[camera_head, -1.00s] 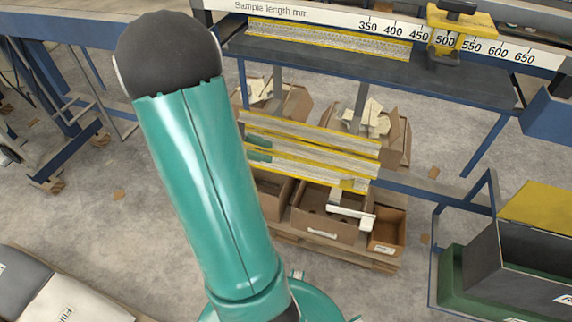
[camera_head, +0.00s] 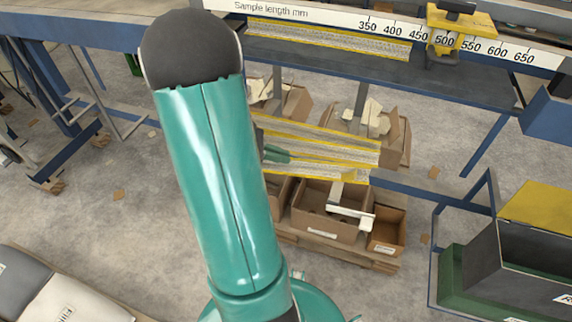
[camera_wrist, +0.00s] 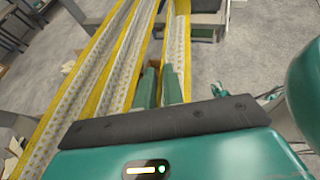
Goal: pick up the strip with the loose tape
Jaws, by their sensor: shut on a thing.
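Long pale, speckled strips with yellow edges lie side by side, shown in the wrist view as a left strip (camera_wrist: 75,90), a middle strip (camera_wrist: 128,65) and a right strip (camera_wrist: 181,45). My gripper's green fingers (camera_wrist: 160,88) are shut on the right strip, one finger on each side. In the head view the fingers (camera_head: 276,154) show between an upper strip (camera_head: 335,138) and a lower strip (camera_head: 325,172). My arm hides the strips' left ends there. I cannot tell which strip has loose tape.
Another yellow-edged strip (camera_head: 330,38) lies on the bench behind, under a length scale (camera_head: 310,14) with a yellow stop (camera_head: 458,22). Open cardboard boxes (camera_head: 318,222) stand on a pallet below the strips. A green and black bin (camera_head: 510,265) is at the right.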

